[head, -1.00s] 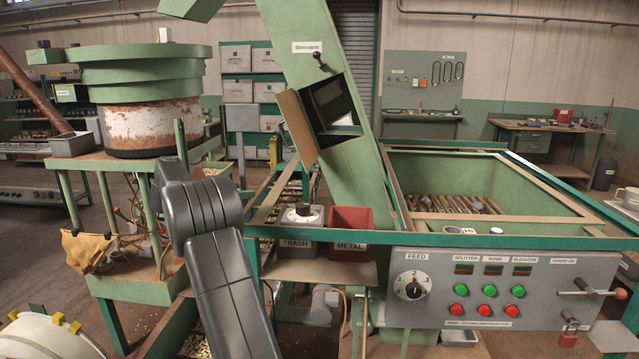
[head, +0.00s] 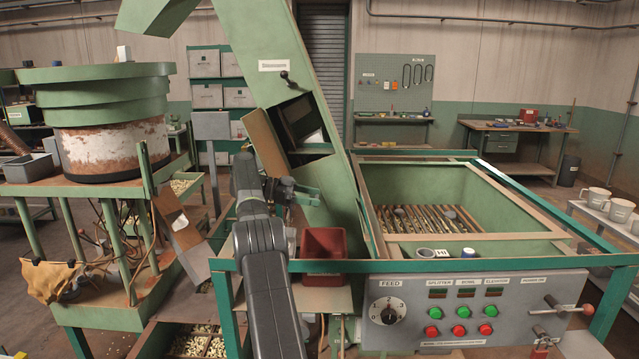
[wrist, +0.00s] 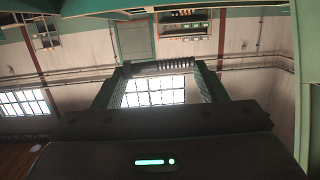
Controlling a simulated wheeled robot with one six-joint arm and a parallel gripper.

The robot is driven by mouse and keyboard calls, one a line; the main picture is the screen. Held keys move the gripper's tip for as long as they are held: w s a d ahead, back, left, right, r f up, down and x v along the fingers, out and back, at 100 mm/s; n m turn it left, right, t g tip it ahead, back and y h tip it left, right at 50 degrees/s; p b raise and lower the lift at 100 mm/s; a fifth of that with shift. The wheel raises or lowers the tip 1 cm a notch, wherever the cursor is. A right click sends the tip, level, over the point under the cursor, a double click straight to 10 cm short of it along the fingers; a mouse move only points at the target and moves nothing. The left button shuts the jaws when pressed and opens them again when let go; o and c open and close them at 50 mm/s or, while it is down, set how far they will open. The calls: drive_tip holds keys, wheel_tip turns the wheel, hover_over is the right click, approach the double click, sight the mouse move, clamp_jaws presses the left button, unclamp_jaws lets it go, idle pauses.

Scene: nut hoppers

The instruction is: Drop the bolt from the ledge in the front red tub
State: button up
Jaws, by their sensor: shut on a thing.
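My gripper (head: 306,194) is in front of the green elevator chute, above and slightly left of the red tub (head: 323,243). In the wrist view, my gripper (wrist: 158,80) has its two fingers closed on a dark, ridged bolt (wrist: 172,67), which lies crosswise between the fingertips. The bolt is too small to make out in the head view. The red tub stands upright on the shelf behind the green rail, and its floor is not clearly seen.
The chute's hatch door (head: 265,145) hangs open close behind my gripper. A green rail (head: 420,266) runs in front of the tub, above the grey control panel (head: 470,305). The green hopper (head: 450,200) is at right. My forearm hides the area left of the tub.

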drive_tip(key=w+d+f, duration=0.1)
drive_tip(key=d+f, duration=0.3)
drive_tip(key=f, duration=0.2)
drive_tip(key=shift+w+d+f+p, duration=0.2)
drive_tip(key=shift+w+f+p, duration=0.1)
idle(0.3)
drive_tip(key=o, duration=1.1)
drive_tip(key=shift+r, duration=0.1)
